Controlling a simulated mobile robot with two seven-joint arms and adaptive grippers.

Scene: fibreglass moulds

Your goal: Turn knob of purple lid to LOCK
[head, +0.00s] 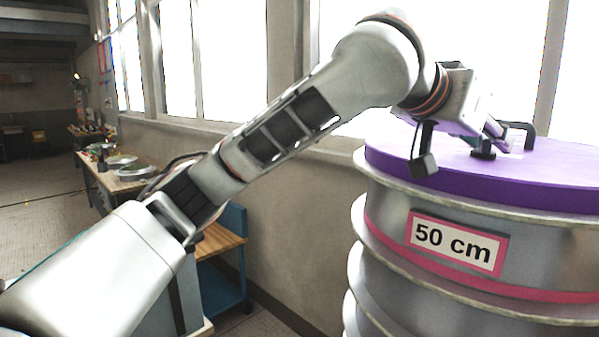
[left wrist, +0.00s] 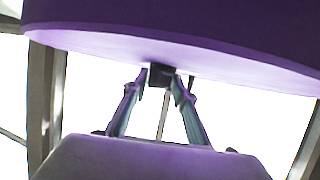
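The purple lid (head: 395,160) covers a large metal drum at the right. Black parts of its knob (head: 519,127) show beside my left gripper (head: 502,140), which partly hides them. My left arm reaches across from the left, and its fingers are low over the lid top. In the left wrist view, the fingertips of the left gripper (left wrist: 160,78) sit on either side of the black knob (left wrist: 160,73) and appear closed on it, under the purple lid (left wrist: 120,38) in that view. LOCK markings cannot be read. My right gripper is not in view.
The drum (head: 385,212) has ribbed sides and a "50 cm" label (head: 456,243). A wall with bright windows (head: 230,60) stands behind. A bench with moulds (head: 125,175) is at the left, and a blue cart (head: 225,270) with a wooden top stands below my arm.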

